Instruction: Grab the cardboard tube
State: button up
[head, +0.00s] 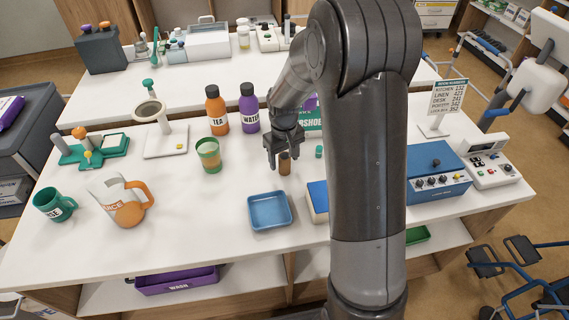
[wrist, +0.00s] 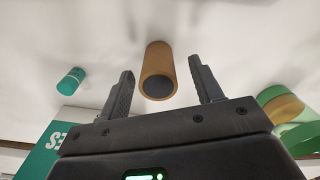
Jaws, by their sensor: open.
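The cardboard tube (head: 285,164) is a small brown cylinder standing upright on the white table (head: 190,230), behind the blue tray. In the wrist view the tube (wrist: 158,75) shows its round dark end and lies between the two fingers. My gripper (head: 279,160) is open, with its fingers to either side of the tube in the wrist view (wrist: 165,88). White gaps show between the tube and each finger there. My arm hides part of the table to the right of the tube.
A blue tray (head: 270,211) stands in front of the tube. A small green cylinder (head: 319,151) is close by on the right. A green cup (head: 208,155), an orange TEA bottle (head: 216,110) and a purple bottle (head: 249,108) stand to the left. A green box (head: 314,118) is behind.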

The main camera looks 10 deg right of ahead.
aim_at(285, 164)
notch_tip(285, 164, down, 3)
jog(key=shift+d+f, duration=0.1)
jog(key=shift+c, duration=0.2)
jog(key=c, duration=1)
